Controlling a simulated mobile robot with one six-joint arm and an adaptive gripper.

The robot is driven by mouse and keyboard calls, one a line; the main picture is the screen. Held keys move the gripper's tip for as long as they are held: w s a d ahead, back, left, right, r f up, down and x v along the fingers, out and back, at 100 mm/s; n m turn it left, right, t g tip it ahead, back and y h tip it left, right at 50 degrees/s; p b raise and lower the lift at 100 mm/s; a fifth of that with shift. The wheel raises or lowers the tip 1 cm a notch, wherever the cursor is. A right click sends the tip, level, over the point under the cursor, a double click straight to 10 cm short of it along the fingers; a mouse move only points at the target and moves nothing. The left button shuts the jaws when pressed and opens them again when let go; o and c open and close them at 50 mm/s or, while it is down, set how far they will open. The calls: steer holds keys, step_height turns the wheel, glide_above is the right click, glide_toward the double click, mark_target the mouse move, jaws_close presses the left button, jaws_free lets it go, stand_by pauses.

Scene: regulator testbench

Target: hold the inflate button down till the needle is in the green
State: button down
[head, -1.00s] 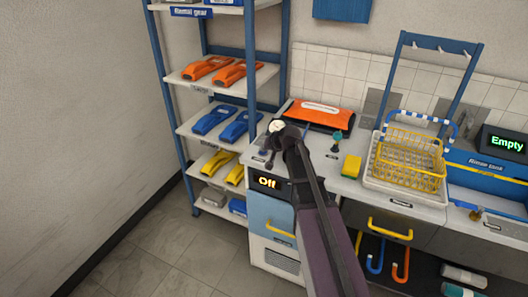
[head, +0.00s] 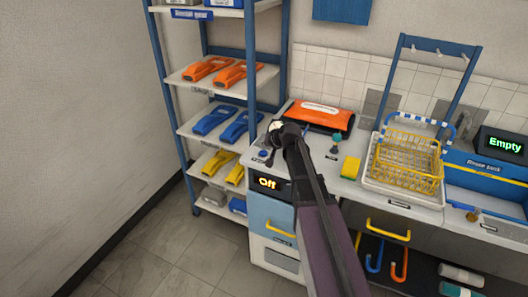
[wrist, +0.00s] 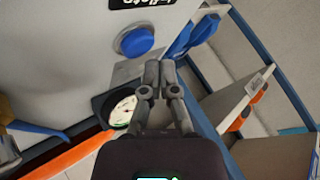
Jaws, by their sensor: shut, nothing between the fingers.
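The blue inflate button (wrist: 137,41) stands up from the pale bench top in the wrist view, beside a black label (wrist: 138,3). It shows as a small blue spot in the head view (head: 262,153). My gripper (wrist: 159,68) is shut and empty. Its fingertips are beside the button, apart from it in the picture; their height over the bench is hard to tell. The round gauge (wrist: 123,111) has a white face and dark housing, next to my fingers. Its needle is too small to read against the green. In the head view my arm partly hides the gauge.
An orange bag (head: 322,115) lies at the back of the bench. A yellow sponge (head: 350,167) and a yellow wire basket (head: 408,160) stand to the right. A blue-framed shelf (head: 188,125) is close on the left.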

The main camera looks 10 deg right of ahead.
steer(key=shift+r+p, duration=2.5)
steer(key=shift+p, duration=0.05)
steer(key=s+f+n+g+h, duration=0.1)
steer(key=s+g, duration=0.3)
steer(key=s, duration=1)
steer(key=s+f+n+g+h+p, duration=0.1)
steer(key=s+f+n+g+h, duration=0.1)
steer(key=s, duration=1.2)
steer(key=shift+s+f+g+h, duration=0.3)
steer(key=shift+f+g+h, duration=0.45)
steer(key=shift+g, duration=0.25)
steer(key=shift+d, duration=0.1)
step_height(320, 180, up, 8)
steer(key=m+t+y+p, duration=0.3)
steer(key=t+y, duration=0.2)
steer(key=t, duration=0.3)
glide_above(264, 153)
steer(key=shift+w+r+h, duration=0.1)
steer(key=shift+r+h, duration=0.05)
steer(key=shift+h, duration=0.1)
